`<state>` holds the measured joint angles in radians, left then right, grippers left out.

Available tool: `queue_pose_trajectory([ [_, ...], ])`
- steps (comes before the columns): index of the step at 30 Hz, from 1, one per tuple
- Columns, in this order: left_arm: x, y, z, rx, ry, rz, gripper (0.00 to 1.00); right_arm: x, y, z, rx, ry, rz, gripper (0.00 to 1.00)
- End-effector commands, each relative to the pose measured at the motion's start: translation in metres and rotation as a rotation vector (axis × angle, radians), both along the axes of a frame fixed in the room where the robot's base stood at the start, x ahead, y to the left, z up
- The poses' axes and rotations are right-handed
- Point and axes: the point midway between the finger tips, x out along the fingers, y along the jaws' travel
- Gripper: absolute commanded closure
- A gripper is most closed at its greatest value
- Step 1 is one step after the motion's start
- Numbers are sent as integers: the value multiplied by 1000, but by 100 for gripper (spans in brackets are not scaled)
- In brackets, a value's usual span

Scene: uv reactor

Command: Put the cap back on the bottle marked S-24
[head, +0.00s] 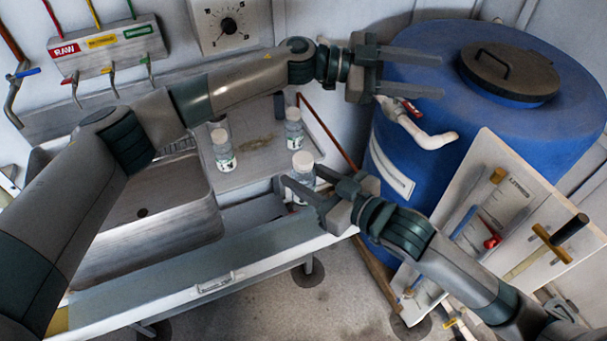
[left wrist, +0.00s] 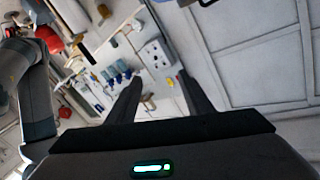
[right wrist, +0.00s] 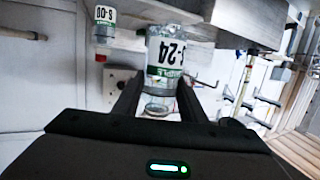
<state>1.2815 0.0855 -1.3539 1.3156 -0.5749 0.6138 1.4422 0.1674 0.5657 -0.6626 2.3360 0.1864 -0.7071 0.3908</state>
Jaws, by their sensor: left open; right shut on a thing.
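The bottle marked S-24 (right wrist: 165,50) sits between the fingers of my right gripper (right wrist: 158,100), its label upside down in the right wrist view. In the head view this bottle (head: 303,161) shows a pale round top; I cannot tell whether that is a cap. My right gripper (head: 303,188) is shut on the bottle at the front edge of the bench. My left gripper (head: 412,76) is open and empty, high up in front of the blue barrel. The left wrist view also shows its fingers (left wrist: 160,95) apart. I cannot make out a loose cap.
Other small bottles (head: 223,150) and (head: 293,127) stand on the bench beside the steel sink (head: 150,215). The blue barrel (head: 425,135) with a white tap (head: 435,139) is at the right. A board with tools (head: 500,205) stands at the lower right.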

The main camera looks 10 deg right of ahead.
Motion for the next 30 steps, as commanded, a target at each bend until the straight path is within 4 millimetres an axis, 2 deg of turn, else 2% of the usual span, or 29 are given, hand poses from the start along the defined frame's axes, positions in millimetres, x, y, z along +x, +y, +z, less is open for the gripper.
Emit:
queue_pose_trajectory([
  [2, -20, -2, 5, 67, -53, -64, 53, 0, 0, 1, 1, -1, 0, 100],
  [6, -52, 1, 3, 198, -127, -161, 53, 0, 0, 1, 1, -1, 0, 100],
  [11, -79, 14, -7, 368, -209, -247, 53, 0, 0, 1, 1, -1, 0, 100],
  [15, -93, 35, -19, 530, -273, -301, 53, 0, 0, 1, 1, -1, 0, 100],
  [22, -100, 85, -36, 816, -369, -338, 53, 0, 0, 1, 1, -1, 0, 100],
  [30, -85, 162, -41, 1161, -458, -303, 53, 0, 0, 1, 1, -1, 0, 100],
])
